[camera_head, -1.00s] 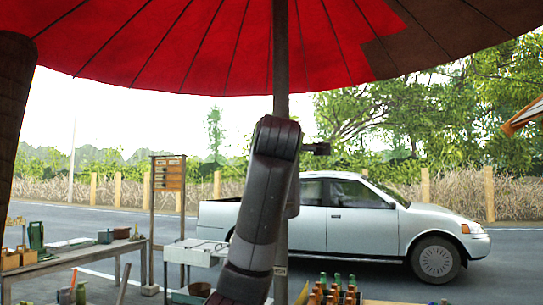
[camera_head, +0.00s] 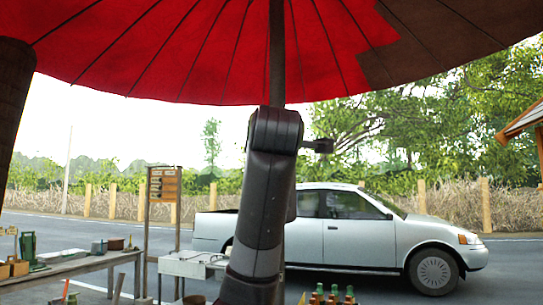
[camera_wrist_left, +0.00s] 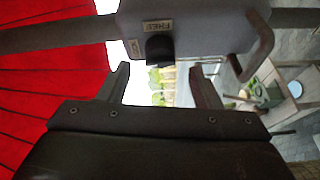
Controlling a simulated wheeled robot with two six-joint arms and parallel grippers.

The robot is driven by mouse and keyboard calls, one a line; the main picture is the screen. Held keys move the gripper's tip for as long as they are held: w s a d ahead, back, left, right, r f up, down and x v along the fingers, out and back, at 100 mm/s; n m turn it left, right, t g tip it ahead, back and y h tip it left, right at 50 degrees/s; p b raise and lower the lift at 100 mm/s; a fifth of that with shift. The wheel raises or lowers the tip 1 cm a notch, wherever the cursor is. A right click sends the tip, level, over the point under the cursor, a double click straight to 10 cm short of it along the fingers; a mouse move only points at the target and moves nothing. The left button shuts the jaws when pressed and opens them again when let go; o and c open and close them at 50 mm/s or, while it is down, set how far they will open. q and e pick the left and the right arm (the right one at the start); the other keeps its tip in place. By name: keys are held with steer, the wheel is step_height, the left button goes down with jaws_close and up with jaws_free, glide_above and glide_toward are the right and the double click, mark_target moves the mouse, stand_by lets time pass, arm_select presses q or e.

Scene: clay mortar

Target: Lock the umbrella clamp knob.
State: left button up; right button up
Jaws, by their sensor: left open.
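The umbrella's dark pole (camera_head: 277,55) stands under the red canopy (camera_head: 190,60). In the left wrist view, a grey clamp block (camera_wrist_left: 195,30) sits on the pole (camera_wrist_left: 50,35) and carries a dark round knob (camera_wrist_left: 158,48). A label reading FREE (camera_wrist_left: 157,26) is beside the knob, with a second label, too small to read, at its left. A bent handle (camera_wrist_left: 262,50) projects from the block's right side. My left gripper (camera_wrist_left: 160,72) is open and empty, its fingertips just short of the knob, one on either side. In the head view, my left arm hides the clamp and knob.
A silver pickup (camera_head: 350,230) stands on the road behind. A workbench (camera_head: 75,265) with tools is at the left, a sign board (camera_head: 163,190) beyond it. Several bottles (camera_head: 335,295) stand at the bottom. A large dark post (camera_head: 15,110) edges the left.

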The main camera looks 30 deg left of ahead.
arm_select(q)
steer(key=b+v, duration=0.6)
steer(key=v, duration=0.6)
steer(key=shift+s+d, duration=0.2)
